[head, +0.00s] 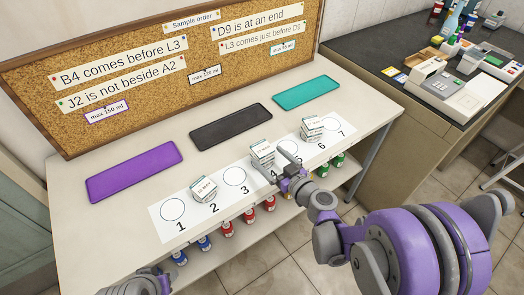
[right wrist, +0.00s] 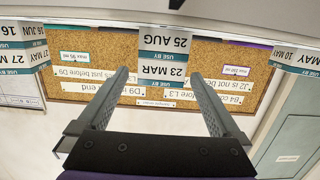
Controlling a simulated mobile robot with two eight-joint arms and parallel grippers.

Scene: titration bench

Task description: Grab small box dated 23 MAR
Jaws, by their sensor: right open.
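A small white box dated 23 MAR (right wrist: 163,71) shows upside down in the right wrist view, between my right gripper's fingers. A box dated 25 AUG (right wrist: 165,40) is stacked with it, the 23 MAR one uppermost. In the head view this small stack (head: 262,148) stands near circle 4, its dates too small to read surely. My right gripper (head: 281,168) is open, with fingers (right wrist: 162,84) pointing at the stack, one on each side; contact cannot be told. My left gripper (head: 150,284) is partly cut off at the bottom left, its jaws unclear.
One box (head: 203,189) stands at circle 2, another stack (head: 312,128) near circle 6. Purple (head: 133,171), black (head: 230,127) and teal (head: 306,92) mats lie behind the numbered strip (head: 157,213). A corkboard (head: 150,60) closes the back. Bottles (head: 227,229) stand on the shelf below.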

